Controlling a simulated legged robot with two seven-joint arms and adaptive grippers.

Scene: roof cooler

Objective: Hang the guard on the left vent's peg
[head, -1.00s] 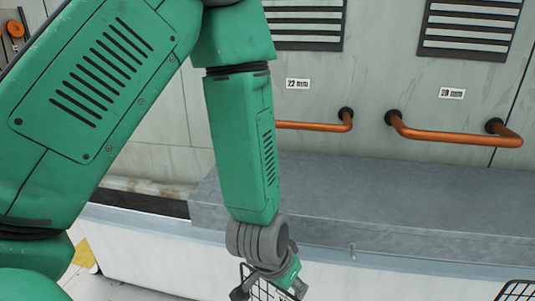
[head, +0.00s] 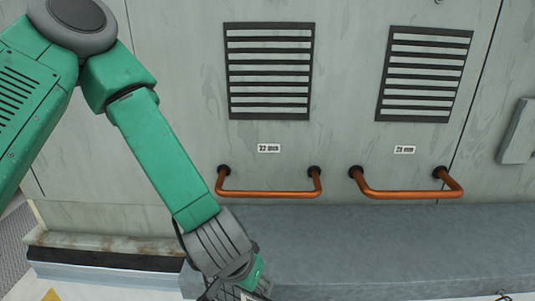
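The left vent (head: 269,72) is a dark slatted grille on the pale wall, above a small label (head: 268,148). No peg shows clearly at this vent. My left gripper (head: 236,292) is at the bottom edge, below and left of the left vent. Its fingertips are cut off, so I cannot tell whether it is open or shut. A bit of dark wire mesh, perhaps the guard, shows beside its fingers; most of it is out of view. My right gripper is not in view.
A right vent (head: 424,74) has its own label (head: 404,149). Two copper-coloured rails, left (head: 268,194) and right (head: 408,194), stick out of the wall below the vents. A grey ledge (head: 400,245) runs beneath them. A grey box (head: 519,133) is at the right edge.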

